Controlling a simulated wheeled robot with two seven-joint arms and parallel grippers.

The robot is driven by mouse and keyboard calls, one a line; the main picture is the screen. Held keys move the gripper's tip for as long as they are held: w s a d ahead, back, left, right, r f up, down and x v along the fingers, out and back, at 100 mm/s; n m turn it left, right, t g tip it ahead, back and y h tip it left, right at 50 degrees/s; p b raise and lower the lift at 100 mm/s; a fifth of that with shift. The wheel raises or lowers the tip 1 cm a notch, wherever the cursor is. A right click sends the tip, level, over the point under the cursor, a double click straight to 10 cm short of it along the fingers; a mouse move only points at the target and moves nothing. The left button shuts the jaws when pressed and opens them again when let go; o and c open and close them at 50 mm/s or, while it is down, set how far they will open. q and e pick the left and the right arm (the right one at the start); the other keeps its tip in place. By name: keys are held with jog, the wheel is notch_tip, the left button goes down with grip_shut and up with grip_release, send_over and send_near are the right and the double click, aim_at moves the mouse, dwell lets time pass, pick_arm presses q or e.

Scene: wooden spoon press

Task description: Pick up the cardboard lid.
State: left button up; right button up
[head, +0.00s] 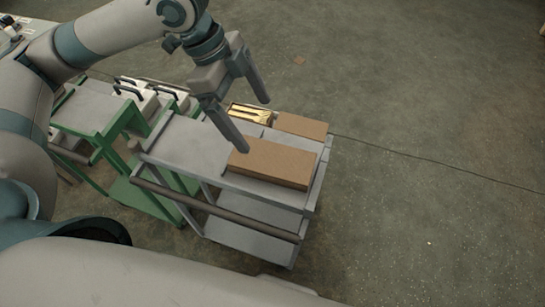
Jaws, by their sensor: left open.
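A brown cardboard piece (272,163), which looks like a closed box or lid, lies on the top of a grey cart (185,145). A second, smaller brown cardboard piece (301,126) lies behind it at the cart's far right corner. I cannot tell which of the two is the lid. My left gripper (256,126) is open and empty, its fingers pointing down. It is above the cart, with one fingertip in front of the left end of the larger piece in the picture. My right gripper is not in view.
An open box with gold-coloured contents (250,114) sits beside the smaller cardboard piece. A green cart (92,112) with white cases and black handles (132,88) stands to the left.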

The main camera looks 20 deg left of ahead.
pick_arm(q)
jog(key=p, duration=0.1)
send_near(272, 158)
jog(key=shift+w+d+f, duration=0.15)
jog(key=shift+d+f, duration=0.7)
jog(key=shift+f, duration=0.1)
jog(key=shift+d+f, duration=0.1)
jog(key=shift+f, duration=0.25)
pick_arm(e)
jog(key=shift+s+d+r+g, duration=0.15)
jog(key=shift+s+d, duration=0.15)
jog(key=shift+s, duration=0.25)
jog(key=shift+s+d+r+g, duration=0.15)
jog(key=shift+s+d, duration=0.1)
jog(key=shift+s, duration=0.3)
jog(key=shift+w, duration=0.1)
pick_arm(q)
jog(key=shift+f+p, duration=0.35)
jog(key=shift+f, duration=0.3)
jog(key=p+x, duration=0.1)
jog(key=x, duration=0.2)
jog(key=shift+s+f, duration=0.1)
jog(key=shift+s, duration=0.1)
jog(key=shift+f, duration=0.45)
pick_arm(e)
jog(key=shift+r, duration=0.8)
